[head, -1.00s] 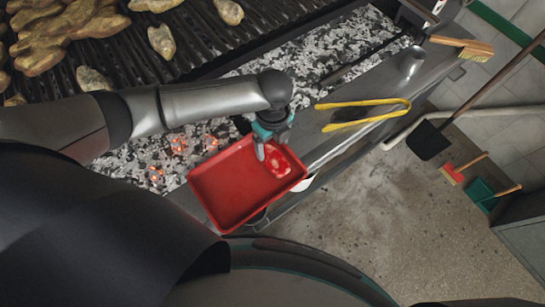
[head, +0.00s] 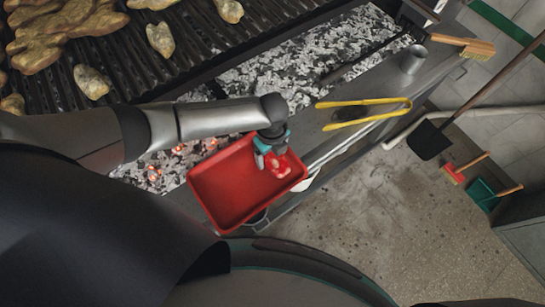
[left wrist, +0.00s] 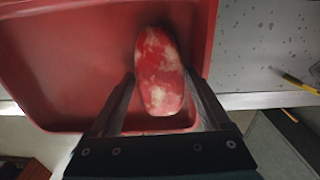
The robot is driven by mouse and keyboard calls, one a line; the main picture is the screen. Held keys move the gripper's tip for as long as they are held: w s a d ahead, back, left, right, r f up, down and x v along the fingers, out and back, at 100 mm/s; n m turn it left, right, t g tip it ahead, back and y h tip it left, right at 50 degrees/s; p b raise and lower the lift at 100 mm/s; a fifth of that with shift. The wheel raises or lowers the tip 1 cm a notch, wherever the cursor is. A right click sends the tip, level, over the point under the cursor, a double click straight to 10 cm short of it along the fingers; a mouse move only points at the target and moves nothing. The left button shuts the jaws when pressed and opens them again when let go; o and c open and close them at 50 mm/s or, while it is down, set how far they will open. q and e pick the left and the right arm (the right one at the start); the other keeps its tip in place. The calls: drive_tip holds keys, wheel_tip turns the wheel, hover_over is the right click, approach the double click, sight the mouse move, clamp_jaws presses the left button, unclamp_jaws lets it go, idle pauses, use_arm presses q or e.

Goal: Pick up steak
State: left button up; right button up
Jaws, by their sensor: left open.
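The steak (head: 278,166) is a raw red piece with pale fat patches, lying in the right part of a red tray (head: 222,197). In the left wrist view the steak (left wrist: 160,70) lies lengthwise between the fingers, inside the tray (left wrist: 60,70) near its edge. My left gripper (head: 266,162) is over the steak, fingers pointing down into the tray. In the left wrist view its open fingers (left wrist: 160,95) stand on either side of the steak's near part. Whether they touch it I cannot tell. My right gripper is not in view.
A grill grate with several browned pieces (head: 92,82) and a bed of coals (head: 290,75), partly glowing, lie behind the tray. Yellow tongs (head: 370,103) and a metal cup (head: 412,60) are on the ledge to the right. A wooden-handled brush (head: 465,45) lies at its far end.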

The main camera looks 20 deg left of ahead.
use_arm(q)
drive_tip(key=c, duration=1.2)
drive_tip(key=shift+o, duration=0.2)
drive_tip(key=shift+r, duration=0.1)
